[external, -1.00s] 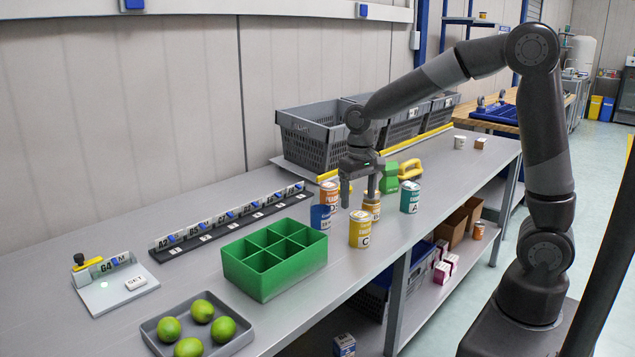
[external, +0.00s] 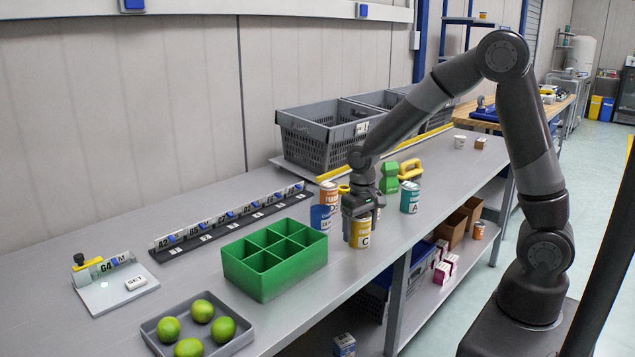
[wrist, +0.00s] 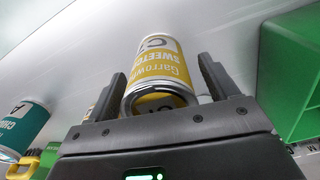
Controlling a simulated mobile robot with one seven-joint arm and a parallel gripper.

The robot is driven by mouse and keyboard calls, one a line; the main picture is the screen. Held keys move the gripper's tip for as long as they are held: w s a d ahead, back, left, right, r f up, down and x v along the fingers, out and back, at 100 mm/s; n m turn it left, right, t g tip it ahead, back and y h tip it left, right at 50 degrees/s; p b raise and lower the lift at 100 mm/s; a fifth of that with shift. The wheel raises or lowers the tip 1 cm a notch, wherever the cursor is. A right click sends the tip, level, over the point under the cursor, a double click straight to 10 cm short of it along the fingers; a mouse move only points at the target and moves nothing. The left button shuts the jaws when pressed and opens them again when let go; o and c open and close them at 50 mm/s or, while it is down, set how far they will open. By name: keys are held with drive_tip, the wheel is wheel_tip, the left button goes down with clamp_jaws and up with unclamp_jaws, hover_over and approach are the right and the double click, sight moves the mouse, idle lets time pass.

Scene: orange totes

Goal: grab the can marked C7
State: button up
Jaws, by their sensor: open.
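A yellow can (external: 361,236) marked with a large C stands upright on the grey bench. Its top is hidden behind my gripper in the external view; any digit after the C is not readable. My gripper (external: 361,224) is open and low over this can. In the wrist view the same yellow can (wrist: 163,72) lies between the two open fingers of my gripper (wrist: 162,75), one finger on each side. I cannot tell whether either finger touches it.
A green divided box (external: 262,283) is to the left. A green object (external: 389,178) and yellow item (external: 410,168) lie behind.

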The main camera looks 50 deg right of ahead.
drive_tip(key=c, duration=1.2)
drive_tip(key=shift+c, duration=0.4)
drive_tip(key=shift+r, duration=0.15)
